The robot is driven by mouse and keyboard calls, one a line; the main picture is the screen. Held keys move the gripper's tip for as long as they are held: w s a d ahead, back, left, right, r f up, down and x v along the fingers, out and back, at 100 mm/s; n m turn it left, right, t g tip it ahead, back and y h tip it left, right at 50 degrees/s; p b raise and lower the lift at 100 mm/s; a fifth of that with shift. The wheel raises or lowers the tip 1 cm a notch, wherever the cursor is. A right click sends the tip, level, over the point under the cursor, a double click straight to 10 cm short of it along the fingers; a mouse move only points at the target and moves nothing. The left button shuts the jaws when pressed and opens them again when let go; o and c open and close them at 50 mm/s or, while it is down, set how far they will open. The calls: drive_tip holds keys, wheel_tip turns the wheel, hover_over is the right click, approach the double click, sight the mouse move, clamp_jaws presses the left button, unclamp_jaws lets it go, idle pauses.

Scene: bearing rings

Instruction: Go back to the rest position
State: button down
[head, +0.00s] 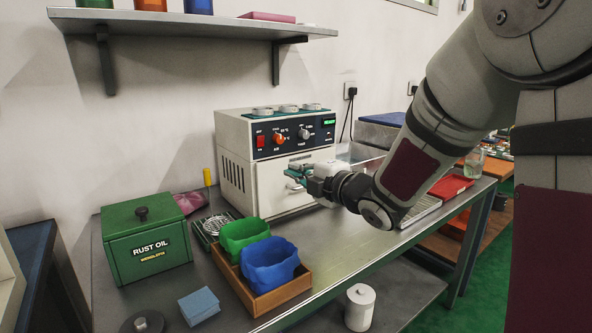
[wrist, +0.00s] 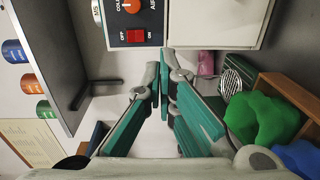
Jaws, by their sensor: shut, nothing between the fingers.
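My gripper (head: 299,174) is in front of the beige oven (head: 281,150), near its door, with my arm reaching in from the right. In the wrist view my gripper (wrist: 163,85) has its two green-padded fingers brought together at the tips, with nothing between them. The oven's control panel (wrist: 134,22) with its red switch shows just beyond the fingertips. Several bearing rings (head: 287,108) lie on top of the oven. Whether the fingertips touch the oven door cannot be told.
On the table stand a green rust oil box (head: 147,240), a wooden tray (head: 262,304) with a green and a blue bin, blue cloths (head: 199,305) and a red case (head: 450,187). A wall shelf (head: 190,24) hangs above. A white canister (head: 359,307) stands lower, at the front.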

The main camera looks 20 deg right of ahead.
drive_tip(key=s+d+f+m+g+h, duration=0.1)
drive_tip(key=s+d+m+g+h, duration=0.25)
drive_tip(key=s+m, duration=0.3)
drive_tip(key=s+d+f+m+g+h, duration=0.2)
drive_tip(key=s+m+g+h, duration=0.15)
drive_tip(key=s+m, duration=0.35)
drive_tip(key=s+a+f+m+g, duration=0.2)
drive_tip(key=s+m+g, duration=0.1)
drive_tip(key=s, duration=0.7)
drive_tip(key=s+a+f+m+g+y, duration=0.1)
drive_tip(key=s+a+m+g, duration=0.15)
drive_tip(key=s, duration=0.85)
drive_tip(key=s+a+f+m+g, duration=0.2)
drive_tip(key=s+m+g, duration=0.1)
drive_tip(key=s, duration=0.7)
wheel_tip(320, 180, up, 23)
drive_tip(key=t+p, duration=0.3)
drive_tip(key=p, duration=1.8)
drive_tip(key=shift+s+a+f+y, duration=0.2)
drive_tip(key=shift+s+a+y, duration=0.1)
drive_tip(key=shift+a, duration=0.05)
